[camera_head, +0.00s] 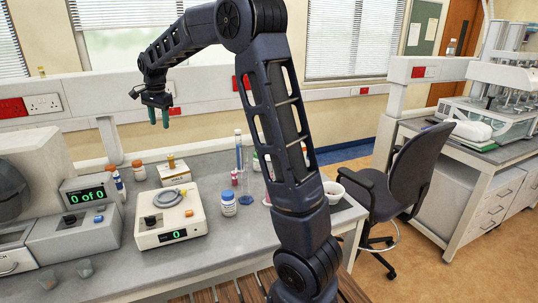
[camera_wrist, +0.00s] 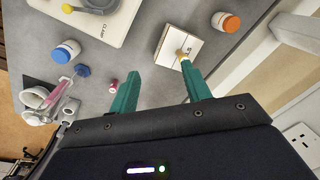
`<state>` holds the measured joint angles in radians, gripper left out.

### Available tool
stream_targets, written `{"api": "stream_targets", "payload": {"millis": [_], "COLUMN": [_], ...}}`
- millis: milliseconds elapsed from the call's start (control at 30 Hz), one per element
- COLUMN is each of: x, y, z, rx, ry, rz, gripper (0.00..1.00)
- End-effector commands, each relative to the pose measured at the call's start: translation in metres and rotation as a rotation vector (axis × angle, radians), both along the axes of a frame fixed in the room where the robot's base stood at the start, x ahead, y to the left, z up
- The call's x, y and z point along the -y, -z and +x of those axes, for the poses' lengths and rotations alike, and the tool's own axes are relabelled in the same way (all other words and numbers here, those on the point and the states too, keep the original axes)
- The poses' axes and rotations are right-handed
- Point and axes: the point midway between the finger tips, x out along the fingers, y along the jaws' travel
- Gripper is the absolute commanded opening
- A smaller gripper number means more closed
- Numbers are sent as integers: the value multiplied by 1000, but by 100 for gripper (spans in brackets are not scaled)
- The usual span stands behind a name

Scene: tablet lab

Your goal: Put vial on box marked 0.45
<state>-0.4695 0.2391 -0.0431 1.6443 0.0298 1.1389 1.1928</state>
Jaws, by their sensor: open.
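My gripper (camera_head: 159,116) is raised over the back of the bench in the head view, with its two teal fingers pointing down. In the wrist view the gripper (camera_wrist: 157,68) is open, with bare grey bench showing between its fingers. A small white box (camera_head: 173,171) stands behind the scale. In the wrist view the box (camera_wrist: 170,46) has dark marks, too small to read. A small amber vial with a yellowish cap (camera_wrist: 184,57) appears on the box by the right fingertip, apparently clear of it. A small pink container (camera_wrist: 114,85) is on the bench by the left finger.
A cream scale (camera_head: 172,222) reading 0 stands in front of the box. A white bottle with a blue cap (camera_head: 229,204) and orange-capped bottles (camera_head: 139,171) are nearby. A counter reading "0 of 0" (camera_head: 90,195) is at left. A blue-capped tube (camera_head: 238,150) stands upright behind.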

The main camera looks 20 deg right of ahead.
Motion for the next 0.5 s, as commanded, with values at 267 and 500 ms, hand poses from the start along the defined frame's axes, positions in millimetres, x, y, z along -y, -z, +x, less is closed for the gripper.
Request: {"api": "stream_targets", "payload": {"millis": [267, 500], "x": [88, 151], "y": [-36, -50], "z": [-62, -125], "rx": [68, 127], "ry": [-140, -266], "rz": [-5, -27], "gripper": [48, 48]}}
